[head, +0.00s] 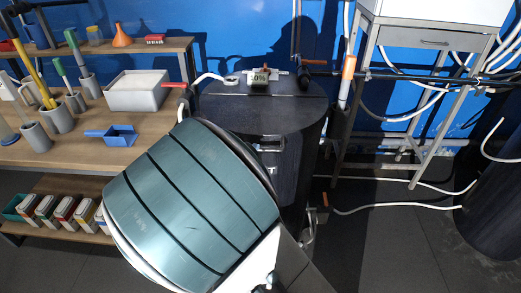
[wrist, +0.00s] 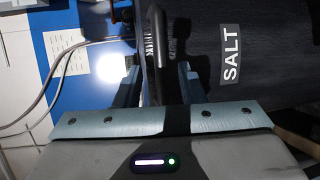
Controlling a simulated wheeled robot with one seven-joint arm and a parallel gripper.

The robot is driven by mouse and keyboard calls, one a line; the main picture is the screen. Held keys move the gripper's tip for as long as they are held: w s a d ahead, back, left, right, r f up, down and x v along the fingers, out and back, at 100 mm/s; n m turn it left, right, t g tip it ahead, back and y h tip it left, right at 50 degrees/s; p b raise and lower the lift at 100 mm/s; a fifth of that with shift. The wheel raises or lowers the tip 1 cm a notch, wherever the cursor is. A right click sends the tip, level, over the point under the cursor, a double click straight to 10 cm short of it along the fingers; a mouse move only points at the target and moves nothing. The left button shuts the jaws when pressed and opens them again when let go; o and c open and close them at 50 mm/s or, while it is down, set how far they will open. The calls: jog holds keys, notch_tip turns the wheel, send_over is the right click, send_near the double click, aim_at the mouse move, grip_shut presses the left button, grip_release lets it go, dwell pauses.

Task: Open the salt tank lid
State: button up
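The salt tank is a dark upright cylinder (head: 292,165) in the middle of the head view. Its dark round lid (head: 262,115) lies flat and looks shut, with a small handle (head: 271,145) at its front edge. In the wrist view the tank wall (wrist: 275,45) carries a white "SALT" label (wrist: 231,54). My gripper (wrist: 159,82) is open, its two fingers apart on either side of a dark curved bar (wrist: 157,45), probably the lid handle. Space shows between bar and fingers. In the head view my arm hides the gripper and part of the tank.
A wooden workbench (head: 140,153) with a white tray (head: 138,92), blue scoop (head: 112,135) and tools stands at the left. A display marked 10% (head: 259,78) sits at the tank's back. A metal stand (head: 430,100) with hoses is at the right; the floor there is partly clear.

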aim_at(261, 150)
jog(key=x, duration=0.5)
jog(key=shift+w+d, duration=0.1)
grip_shut()
